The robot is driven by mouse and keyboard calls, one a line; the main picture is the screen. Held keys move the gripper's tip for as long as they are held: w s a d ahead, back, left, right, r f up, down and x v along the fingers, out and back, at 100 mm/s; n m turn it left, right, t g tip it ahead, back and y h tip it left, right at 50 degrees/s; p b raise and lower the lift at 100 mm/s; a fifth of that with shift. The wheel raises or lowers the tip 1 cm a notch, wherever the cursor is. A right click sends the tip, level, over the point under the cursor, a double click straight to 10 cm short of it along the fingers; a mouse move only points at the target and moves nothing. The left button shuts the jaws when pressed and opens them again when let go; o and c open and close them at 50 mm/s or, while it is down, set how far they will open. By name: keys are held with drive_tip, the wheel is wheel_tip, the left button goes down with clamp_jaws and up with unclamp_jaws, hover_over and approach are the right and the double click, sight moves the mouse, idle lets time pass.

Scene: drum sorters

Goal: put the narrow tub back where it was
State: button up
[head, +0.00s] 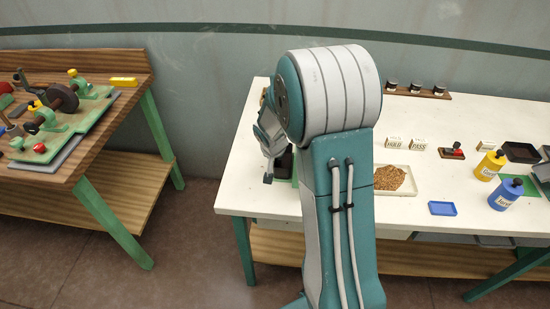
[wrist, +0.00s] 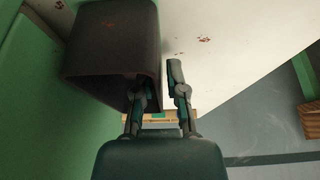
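A dark tub (wrist: 110,50) fills the upper left of the wrist view. In the head view, part of a dark container (head: 284,163) shows on the white table beside my arm, mostly hidden. My gripper (wrist: 158,80) has its two fingers apart in the wrist view. The left finger overlaps the tub's side near its edge, and the right finger is beyond that edge, with a strip of light surface showing between. I cannot tell whether a finger touches the tub. In the head view, my gripper (head: 268,178) is partly hidden by my arm.
The white table (head: 310,205) also holds a tray of brown grains (head: 392,178), a blue tray (head: 442,208), a yellow bottle (head: 489,166) and a blue bottle (head: 505,194). A wooden bench (head: 120,95) with a green fixture stands left, across a floor gap.

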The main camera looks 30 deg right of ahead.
drive_tip(key=shift+d, duration=0.2)
drive_tip(key=shift+r, duration=0.15)
drive_tip(key=v, duration=1.1)
drive_tip(key=shift+r, duration=0.1)
drive_tip(key=shift+s+a+r, duration=0.25)
drive_tip(key=shift+r, duration=0.3)
drive_tip(key=s+a+r+n+t+y, duration=0.1)
drive_tip(key=s+a+r+n, duration=0.2)
drive_tip(key=s, duration=0.7)
drive_tip(key=s+a+r+n+y, duration=0.1)
drive_tip(key=s+a+r+n, duration=0.2)
drive_tip(key=s+a+r, duration=0.4)
drive_tip(key=s+a, duration=0.1)
drive_tip(key=s, duration=0.3)
drive_tip(key=shift+s+a+n+t+y, duration=0.3)
drive_tip(key=shift+n+t+y, duration=0.1)
drive_tip(key=shift+r, duration=0.1)
